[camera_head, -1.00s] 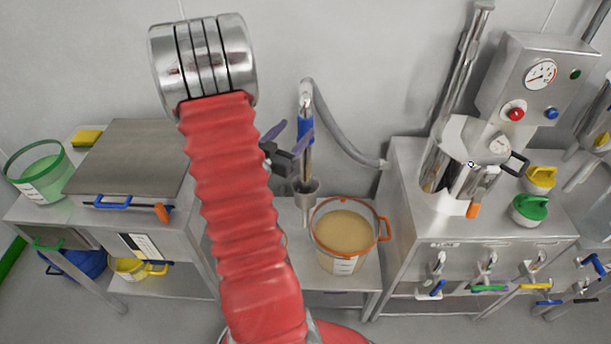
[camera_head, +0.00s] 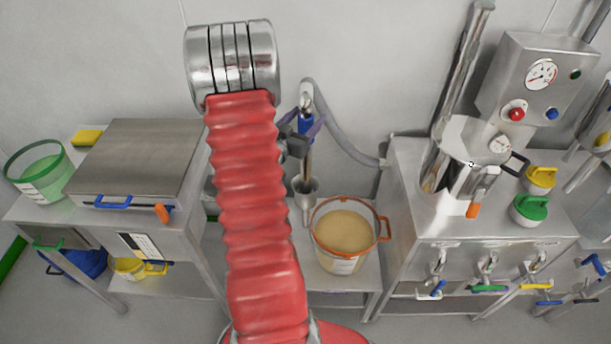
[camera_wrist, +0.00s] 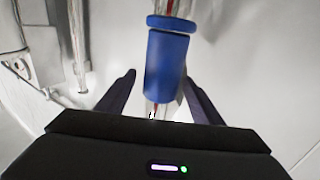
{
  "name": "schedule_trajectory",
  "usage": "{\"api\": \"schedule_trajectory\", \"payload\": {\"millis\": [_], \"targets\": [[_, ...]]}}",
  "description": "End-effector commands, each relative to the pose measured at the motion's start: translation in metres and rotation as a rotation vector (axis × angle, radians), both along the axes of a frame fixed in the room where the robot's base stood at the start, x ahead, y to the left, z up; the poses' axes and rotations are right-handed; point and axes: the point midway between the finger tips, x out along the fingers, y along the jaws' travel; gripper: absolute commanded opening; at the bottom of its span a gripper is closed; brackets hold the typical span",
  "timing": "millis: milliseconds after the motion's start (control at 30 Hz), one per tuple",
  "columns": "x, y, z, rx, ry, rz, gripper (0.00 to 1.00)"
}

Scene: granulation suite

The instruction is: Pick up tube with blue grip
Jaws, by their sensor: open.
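The tube with the blue grip (camera_head: 307,127) hangs upright near the wall in the head view, with a funnel-like end (camera_head: 304,191) at its bottom. In the wrist view the blue grip (camera_wrist: 167,62) is large and sits between and just beyond the tips of my gripper (camera_wrist: 160,82). My gripper is open, with one dark finger on each side of the tube. In the head view my gripper (camera_head: 308,129) is at the blue grip, and its fingers hide part of it. I cannot tell whether either finger touches the tube.
A grey hose (camera_head: 350,137) runs from the top of the tube to the right-hand cabinet (camera_head: 405,215). A bucket of tan powder with an orange rim (camera_head: 343,263) stands below, right of the tube. A steel-lidded unit (camera_head: 135,160) is at left.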

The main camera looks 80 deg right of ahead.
Motion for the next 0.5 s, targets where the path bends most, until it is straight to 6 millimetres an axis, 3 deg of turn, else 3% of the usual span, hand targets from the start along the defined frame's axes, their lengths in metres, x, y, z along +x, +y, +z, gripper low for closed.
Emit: {"api": "schedule_trajectory", "payload": {"millis": [233, 500], "targets": [[-0.008, -0.032, -0.001, -0.001, -0.001, -0.002, 0.6], [-0.01, -0.038, 0.0, 0.0, 0.0, -0.001, 0.6]]}}
